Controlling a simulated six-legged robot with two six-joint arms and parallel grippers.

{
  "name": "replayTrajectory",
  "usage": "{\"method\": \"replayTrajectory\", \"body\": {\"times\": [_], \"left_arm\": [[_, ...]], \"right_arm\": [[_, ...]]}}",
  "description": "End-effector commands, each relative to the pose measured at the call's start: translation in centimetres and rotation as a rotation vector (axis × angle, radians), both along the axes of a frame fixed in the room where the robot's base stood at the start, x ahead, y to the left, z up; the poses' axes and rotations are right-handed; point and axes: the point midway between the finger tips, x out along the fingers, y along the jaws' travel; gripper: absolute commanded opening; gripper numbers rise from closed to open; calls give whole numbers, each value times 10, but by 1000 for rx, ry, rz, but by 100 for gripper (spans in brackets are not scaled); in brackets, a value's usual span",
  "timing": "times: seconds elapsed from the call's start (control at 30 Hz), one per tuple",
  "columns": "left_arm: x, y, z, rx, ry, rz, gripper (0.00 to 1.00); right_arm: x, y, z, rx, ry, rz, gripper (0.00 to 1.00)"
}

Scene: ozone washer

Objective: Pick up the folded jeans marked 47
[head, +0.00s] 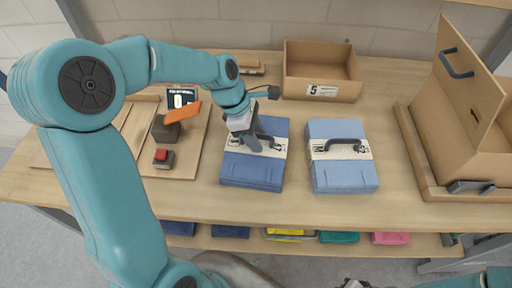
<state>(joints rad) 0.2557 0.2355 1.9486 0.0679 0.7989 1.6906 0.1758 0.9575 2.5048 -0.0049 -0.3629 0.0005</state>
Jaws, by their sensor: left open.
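Dark blue folded jeans (251,173) with a pale paper band lie on the table, left of centre. Light blue folded jeans (343,177) with a similar band and a dark handle lie to their right. The marks on both bands are too small for me to read, so I cannot tell which is 47. My left gripper (257,144) is open over the dark jeans, at the band, and hides part of it. Whether it touches them is unclear. A part of my right arm shows at the bottom right edge; its gripper (355,284) is mostly cut off.
A large tan case (465,125) with an upright handled panel stands right. A board (180,165) with a red button and orange lever lies left. Coloured folded items (338,237) sit on the shelf below.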

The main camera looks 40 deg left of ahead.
Motion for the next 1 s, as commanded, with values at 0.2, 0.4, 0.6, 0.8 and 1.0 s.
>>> {"method": "replayTrajectory", "body": {"times": [0.2, 0.4, 0.6, 0.8, 1.0], "left_arm": [[0, 0, 0, 0, 0, 0, 20], [0, 0, 0, 0, 0, 0, 0], [0, 0, 0, 0, 0, 0, 0], [0, 0, 1, 0, 0, 0, 0], [0, 0, 1, 0, -1, 0, 0]], "right_arm": [[0, 0, 0, 0, 0, 0, 0], [0, 0, 0, 0, 0, 0, 0], [0, 0, 0, 0, 0, 0, 0], [0, 0, 0, 0, 0, 0, 0], [0, 0, 0, 0, 0, 0, 0]]}}
